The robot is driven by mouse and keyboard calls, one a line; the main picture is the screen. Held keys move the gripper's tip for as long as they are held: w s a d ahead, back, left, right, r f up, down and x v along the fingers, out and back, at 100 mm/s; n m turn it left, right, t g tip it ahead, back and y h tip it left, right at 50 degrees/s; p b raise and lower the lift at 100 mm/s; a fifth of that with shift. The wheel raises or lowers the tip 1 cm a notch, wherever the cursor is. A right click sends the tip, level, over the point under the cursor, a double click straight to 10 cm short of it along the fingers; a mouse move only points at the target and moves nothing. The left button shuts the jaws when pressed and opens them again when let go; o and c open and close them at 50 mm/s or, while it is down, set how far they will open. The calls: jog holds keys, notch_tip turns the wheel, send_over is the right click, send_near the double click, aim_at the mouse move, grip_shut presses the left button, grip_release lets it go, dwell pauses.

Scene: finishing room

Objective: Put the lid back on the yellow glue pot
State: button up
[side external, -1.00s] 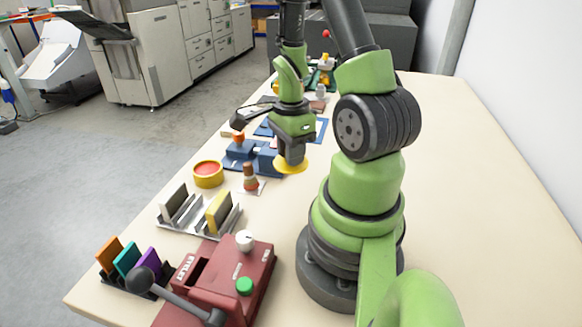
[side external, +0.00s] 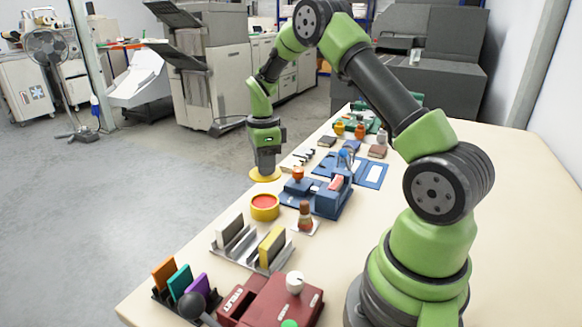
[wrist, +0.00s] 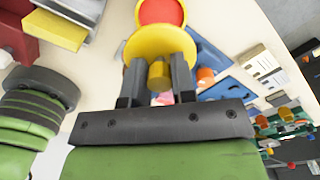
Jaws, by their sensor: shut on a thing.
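The yellow glue pot (side external: 265,213) stands open on the table, its red contents showing from above. My gripper (side external: 265,166) is shut on the yellow lid (side external: 265,175) and holds it in the air beyond the pot, near the table's left edge in the side view. In the wrist view my gripper (wrist: 158,88) has its fingers on either side of the lid's knob (wrist: 159,75). The lid's disc (wrist: 165,42) looks about level and covers the near part of the pot (wrist: 184,22) in that view. The lid and pot are apart.
A blue device (side external: 325,200) and a brown bottle (side external: 305,218) stand right of the pot. A metal rack with upright blocks (side external: 252,252) and a maroon control box (side external: 268,303) are nearer the camera. The table's right side (side external: 510,185) is clear.

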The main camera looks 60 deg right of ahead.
jog(key=shift+w+a+f, duration=0.1)
jog(key=shift+w+f, duration=0.1)
jog(key=shift+w, duration=0.05)
jog(key=shift+f, duration=2.95)
jog(key=shift+f, duration=0.2)
jog(key=o, duration=1.5)
jog(key=shift+r, duration=3.55)
